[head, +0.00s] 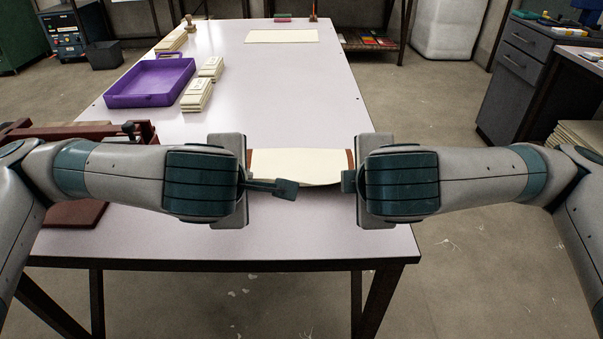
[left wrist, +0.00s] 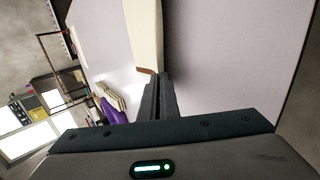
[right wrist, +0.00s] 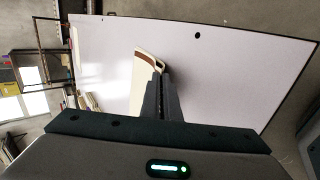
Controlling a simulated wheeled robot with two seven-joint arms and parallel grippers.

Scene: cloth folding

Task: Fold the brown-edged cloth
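The cream cloth with brown edges (head: 300,167) spans between my two grippers in the head view, its brown ends at left and right and its near edge bowed downward. It looks gathered. My left gripper (left wrist: 159,78) is closed at a brown-edged corner of the cloth (left wrist: 143,35). My right gripper (right wrist: 160,76) is closed at the opposite end, where the brown edge (right wrist: 150,59) folds over in a loop. The head view hides much of both grippers behind my wrists. I cannot tell how much of the cloth touches the table (head: 300,240).
A purple tray (head: 150,82) and folded cream stacks (head: 197,95) stand left. A flat cream cloth (head: 281,36) lies at the far end. A dark red fixture (head: 75,214) is beside my left arm. The table's right side is clear.

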